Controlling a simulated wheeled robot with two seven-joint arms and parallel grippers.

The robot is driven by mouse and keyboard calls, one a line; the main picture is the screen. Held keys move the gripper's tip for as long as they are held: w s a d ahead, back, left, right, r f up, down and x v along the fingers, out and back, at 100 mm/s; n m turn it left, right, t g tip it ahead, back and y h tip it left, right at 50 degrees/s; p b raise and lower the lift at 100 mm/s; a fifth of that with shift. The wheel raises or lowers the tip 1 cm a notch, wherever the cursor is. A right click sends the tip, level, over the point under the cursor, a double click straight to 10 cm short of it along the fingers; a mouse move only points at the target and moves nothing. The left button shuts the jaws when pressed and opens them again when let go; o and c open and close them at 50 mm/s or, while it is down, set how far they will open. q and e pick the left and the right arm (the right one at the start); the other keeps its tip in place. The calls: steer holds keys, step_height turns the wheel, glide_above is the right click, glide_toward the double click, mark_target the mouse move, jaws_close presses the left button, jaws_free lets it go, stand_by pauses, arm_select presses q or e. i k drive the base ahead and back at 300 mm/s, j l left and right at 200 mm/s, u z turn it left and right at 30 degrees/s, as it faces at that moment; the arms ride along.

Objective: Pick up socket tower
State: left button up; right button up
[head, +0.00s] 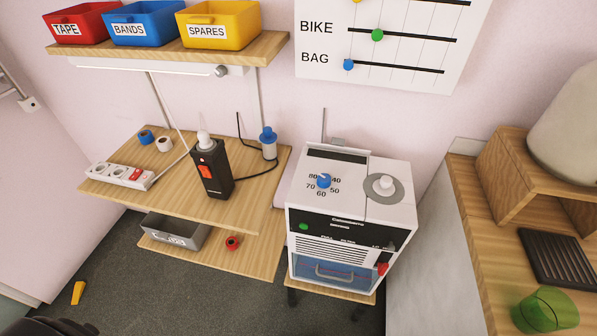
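The socket tower, a black upright block (212,172) with a red switch on its front, stands on the wooden shelf table in the head view. A white rounded piece (203,139) sits at its top, and a black cable runs from behind it to the right. No gripper fingers are in view. A dark rounded shape shows at the bottom left edge, and I cannot tell which part it is.
A labelled white machine (350,215) stands close on the right. A shelf with bins (220,25) hangs above. A grey box (175,232) is below.

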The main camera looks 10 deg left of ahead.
mark_target(221, 185)
steer(key=i+j, duration=0.1)
steer(key=j, duration=1.1)
steer(key=i+j, duration=0.15)
steer(key=j, duration=0.45)
